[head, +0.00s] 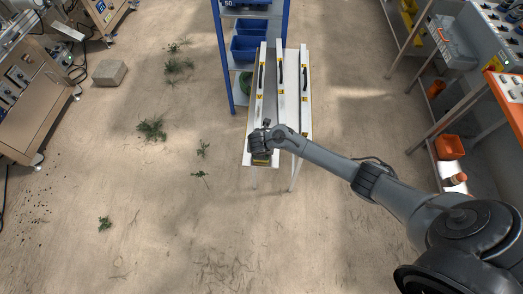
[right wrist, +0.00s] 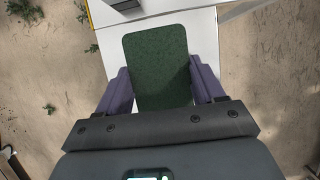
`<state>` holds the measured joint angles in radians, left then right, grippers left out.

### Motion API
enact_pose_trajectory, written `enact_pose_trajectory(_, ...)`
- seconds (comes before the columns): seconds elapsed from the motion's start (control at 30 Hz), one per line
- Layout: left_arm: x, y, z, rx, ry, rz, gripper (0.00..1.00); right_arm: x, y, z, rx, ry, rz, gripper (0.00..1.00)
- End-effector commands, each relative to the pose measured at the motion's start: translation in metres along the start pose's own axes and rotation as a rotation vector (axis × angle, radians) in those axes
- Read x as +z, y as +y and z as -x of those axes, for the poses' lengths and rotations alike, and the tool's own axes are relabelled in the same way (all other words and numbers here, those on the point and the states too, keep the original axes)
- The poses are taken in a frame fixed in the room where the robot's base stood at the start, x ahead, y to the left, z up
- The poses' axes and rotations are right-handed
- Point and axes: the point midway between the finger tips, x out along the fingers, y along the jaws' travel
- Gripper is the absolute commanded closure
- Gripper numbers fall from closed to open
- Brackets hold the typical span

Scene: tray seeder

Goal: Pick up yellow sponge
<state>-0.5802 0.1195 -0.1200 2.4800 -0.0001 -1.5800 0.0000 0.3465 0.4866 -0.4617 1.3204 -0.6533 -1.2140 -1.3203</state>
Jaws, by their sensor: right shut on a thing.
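The sponge (right wrist: 158,66) shows its dark green top face in the right wrist view, with rounded corners. A small yellow edge of the sponge (head: 261,163) shows below my gripper in the head view. My right gripper (right wrist: 160,84) has its purple fingers against both sides of the sponge and is shut on it. In the head view my right gripper (head: 262,148) is over the near end of a narrow white table (head: 248,146). I cannot tell whether the sponge touches the tabletop. My left gripper is not in view.
Long white level-like bars (head: 281,85) lie along the table behind the gripper. A blue shelf rack (head: 227,72) with blue bins (head: 246,49) stands behind it. The sandy floor at the left is mostly open, with weeds.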

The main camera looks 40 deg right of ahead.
Motion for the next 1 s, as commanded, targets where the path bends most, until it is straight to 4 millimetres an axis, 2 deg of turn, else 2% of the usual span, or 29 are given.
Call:
enact_pose_trajectory(0.4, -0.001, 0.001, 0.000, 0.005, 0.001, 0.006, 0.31, 0.001, 0.000, 0.004, 0.000, 0.001, -0.001, 0.65)
enact_pose_trajectory(0.57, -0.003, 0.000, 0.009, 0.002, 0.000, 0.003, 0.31, 0.010, 0.000, 0.023, 0.001, 0.000, 0.000, 0.65)
enact_pose_trajectory(0.7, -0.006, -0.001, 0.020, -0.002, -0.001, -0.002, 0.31, 0.019, 0.001, 0.046, 0.002, 0.000, -0.001, 0.65)
enact_pose_trajectory(1.0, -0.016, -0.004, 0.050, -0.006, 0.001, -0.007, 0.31, 0.017, -0.060, 0.087, -0.002, 0.001, 0.002, 0.65)
